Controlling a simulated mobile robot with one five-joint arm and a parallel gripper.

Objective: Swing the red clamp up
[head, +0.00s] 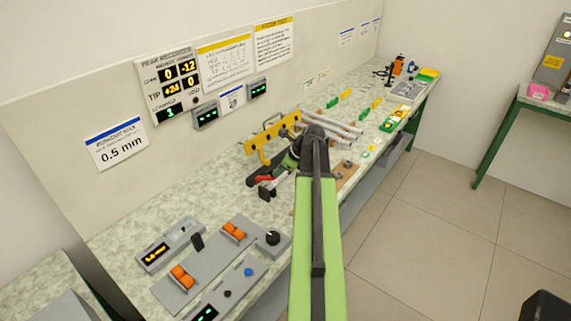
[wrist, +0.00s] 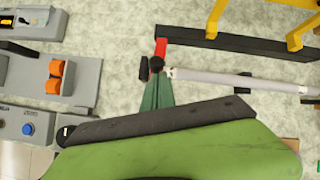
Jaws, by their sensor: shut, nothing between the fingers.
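The red clamp (head: 265,179) is a small red arm by a black block, low on the bench by the yellow-framed fixture. In the wrist view the red piece (wrist: 160,47) lies nearly in line with my fingertips, by the end of a dark bar. My gripper (wrist: 156,72) is shut and empty, its dark green fingers tapering to a dark tip just below the red piece. I cannot tell whether they touch. In the head view my gripper (head: 286,163) is partly hidden by my arm. A pale rod (wrist: 225,80) lies right of the fingertips.
The yellow fixture (head: 262,135) stands behind the clamp. Several metal rods (head: 335,125) lie to its right. A grey panel with orange switches (head: 205,262) is at the front left. The floor (head: 440,200) right of the bench is clear.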

